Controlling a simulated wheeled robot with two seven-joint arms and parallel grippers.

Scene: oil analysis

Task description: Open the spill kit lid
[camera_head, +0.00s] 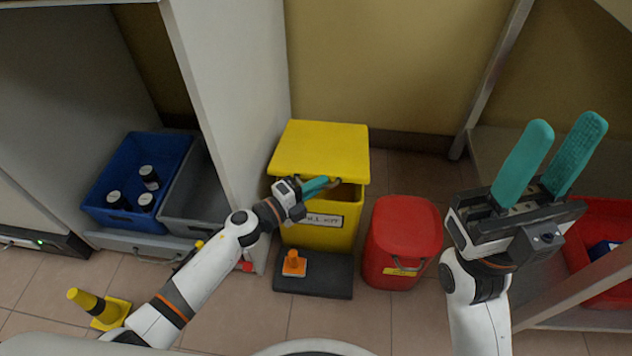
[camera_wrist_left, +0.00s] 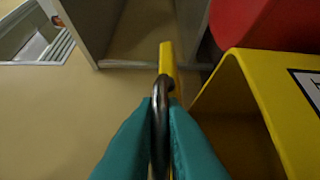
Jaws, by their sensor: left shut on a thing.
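The yellow spill kit (camera_head: 312,234) stands on the floor in the middle of the head view, with a partly hidden label on its front. Its yellow lid (camera_head: 318,148) is tilted up, and a dark gap shows under its front edge. My left gripper (camera_head: 328,184) is shut at the lid's front edge. In the left wrist view, its teal fingers (camera_wrist_left: 160,135) grip the dark lid handle (camera_wrist_left: 160,112), with the lid (camera_wrist_left: 167,62) seen edge-on and the open box (camera_wrist_left: 262,95) on the right. My right gripper (camera_head: 566,130) is open and empty, raised at the right.
A red bin (camera_head: 402,240) stands close to the kit's right. A black mat (camera_head: 315,280) with an orange-handled item (camera_head: 294,263) lies in front. A white panel (camera_head: 235,90), a blue crate (camera_head: 108,180) and a yellow-black cone (camera_head: 100,308) are on the left.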

